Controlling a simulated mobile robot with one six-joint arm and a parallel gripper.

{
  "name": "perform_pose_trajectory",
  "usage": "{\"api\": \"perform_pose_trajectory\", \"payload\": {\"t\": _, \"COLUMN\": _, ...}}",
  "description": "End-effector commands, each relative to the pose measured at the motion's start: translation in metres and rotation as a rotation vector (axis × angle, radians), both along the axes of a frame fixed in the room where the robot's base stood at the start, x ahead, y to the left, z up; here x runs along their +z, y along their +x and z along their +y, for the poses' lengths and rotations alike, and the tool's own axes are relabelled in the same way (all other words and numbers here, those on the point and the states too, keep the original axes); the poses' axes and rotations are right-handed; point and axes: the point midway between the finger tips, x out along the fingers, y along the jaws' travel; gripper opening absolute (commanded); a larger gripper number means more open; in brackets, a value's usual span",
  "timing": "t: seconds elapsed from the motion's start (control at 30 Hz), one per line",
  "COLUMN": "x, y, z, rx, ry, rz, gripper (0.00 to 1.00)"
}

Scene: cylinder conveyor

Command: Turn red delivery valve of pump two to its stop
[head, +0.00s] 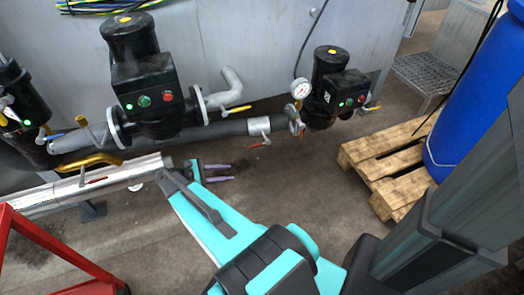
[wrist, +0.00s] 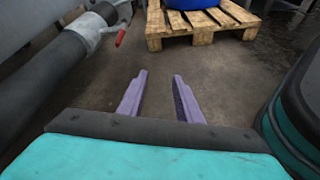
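A small red valve handle (head: 261,143) hangs below the grey collar at the right end of the dark pipe in the head view. In the wrist view a red handle (wrist: 119,39) shows at the upper left, beside a grey collar (wrist: 87,28). My gripper (head: 231,173) is below and left of the red handle, apart from it. Its two purple fingers are spread, with only floor between them in the wrist view (wrist: 160,76). A large black pump (head: 150,90) stands at middle left and a smaller black pump (head: 334,90) at right. I cannot tell which is pump two.
A dark pipe (head: 200,135) runs along the wall above my gripper. A yellow lever (head: 236,109) and a pressure gauge (head: 300,88) are near it. A wooden pallet (head: 370,160) bears a blue barrel (head: 470,110) at right. The floor right of my gripper is clear.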

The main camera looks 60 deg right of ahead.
Motion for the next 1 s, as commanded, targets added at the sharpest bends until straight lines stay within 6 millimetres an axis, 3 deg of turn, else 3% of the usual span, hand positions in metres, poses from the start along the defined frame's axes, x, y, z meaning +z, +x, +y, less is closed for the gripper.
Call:
{"api": "perform_pose_trajectory", "payload": {"t": 0.03, "x": -0.011, "y": 0.005, "z": -0.010, "rx": 0.003, "ry": -0.018, "rz": 0.017, "gripper": 0.32}}
{"api": "perform_pose_trajectory", "payload": {"t": 0.6, "x": -0.006, "y": 0.029, "z": -0.096, "rx": 0.011, "ry": -0.215, "rz": 0.245, "gripper": 0.32}}
{"api": "perform_pose_trajectory", "payload": {"t": 1.0, "x": 0.003, "y": 0.032, "z": -0.109, "rx": 0.005, "ry": -0.250, "rz": 0.292, "gripper": 0.32}}
